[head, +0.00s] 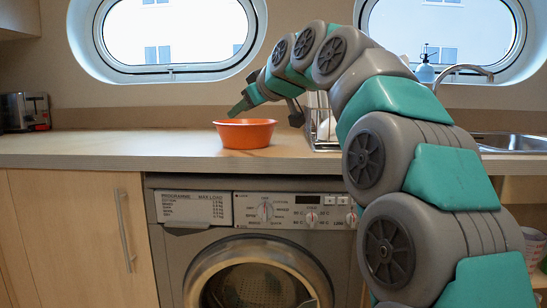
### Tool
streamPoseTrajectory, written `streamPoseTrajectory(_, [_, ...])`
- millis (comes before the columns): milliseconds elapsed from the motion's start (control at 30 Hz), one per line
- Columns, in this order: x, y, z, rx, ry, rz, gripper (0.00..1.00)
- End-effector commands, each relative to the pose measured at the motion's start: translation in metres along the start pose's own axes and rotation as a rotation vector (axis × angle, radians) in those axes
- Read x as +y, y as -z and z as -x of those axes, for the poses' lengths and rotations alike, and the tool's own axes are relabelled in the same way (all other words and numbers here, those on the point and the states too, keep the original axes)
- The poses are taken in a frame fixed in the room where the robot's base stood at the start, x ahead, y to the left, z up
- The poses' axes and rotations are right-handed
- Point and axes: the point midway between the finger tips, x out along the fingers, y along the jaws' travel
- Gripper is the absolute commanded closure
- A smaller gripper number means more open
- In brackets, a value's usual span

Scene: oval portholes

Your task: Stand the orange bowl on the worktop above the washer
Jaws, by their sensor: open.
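The orange bowl (245,134) stands upright on the worktop (110,148), above the washer (254,220). The picture is too small to tell whether a finger touches the bowl. The washer sits under the counter with its round door shut, and my arm covers its right side.
A toaster (25,111) stands at the far left of the worktop. A dish rack (322,125) is close to the right of the bowl, partly behind my arm. A sink (508,142) and tap (465,70) are at the right. The worktop left of the bowl is clear.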

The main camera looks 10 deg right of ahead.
Motion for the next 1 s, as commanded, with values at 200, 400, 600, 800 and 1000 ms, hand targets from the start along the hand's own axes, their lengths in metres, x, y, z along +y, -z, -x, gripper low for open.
streamPoseTrajectory(200, [0.000, -0.001, 0.001, -0.001, 0.000, -0.001, 0.59])
streamPoseTrajectory(400, [-0.017, -0.031, 0.000, -0.077, 0.029, -0.046, 0.59])
streamPoseTrajectory(600, [-0.060, -0.113, 0.007, -0.275, 0.085, -0.164, 0.59])
streamPoseTrajectory(800, [-0.111, -0.210, 0.032, -0.502, 0.114, -0.291, 0.59])
streamPoseTrajectory(1000, [-0.165, -0.311, 0.076, -0.741, 0.114, -0.418, 0.59])
